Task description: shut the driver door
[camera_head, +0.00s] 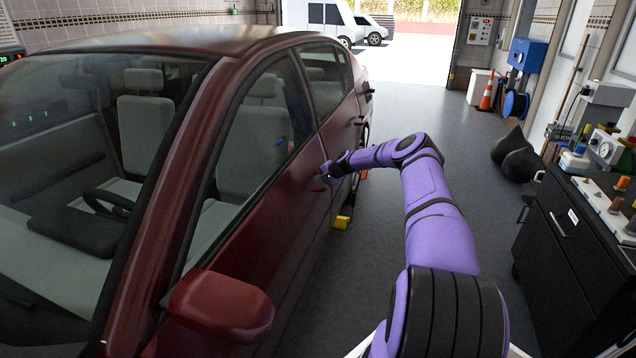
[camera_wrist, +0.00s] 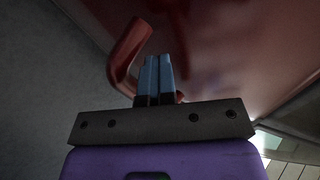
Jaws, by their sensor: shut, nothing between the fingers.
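The dark red car stands at the left with its driver door (camera_head: 272,215) facing my arm. In the head view the door looks about flush with the body; I cannot tell whether it is fully latched. My gripper (camera_head: 326,172) is at the rear part of the driver door, close to its handle. In the wrist view my gripper (camera_wrist: 154,68) has its two blue fingers together with nothing between them. The red door handle (camera_wrist: 128,52) curves up beside and behind the fingers; I cannot tell whether they touch it. The door's red panel (camera_wrist: 225,60) fills the upper right there.
A red side mirror (camera_head: 222,303) juts from the door's front. A yellow block (camera_head: 343,222) lies on the floor by the car. A black workbench (camera_head: 562,255) with tools stands at the right. The grey floor between (camera_head: 440,125) is mostly clear.

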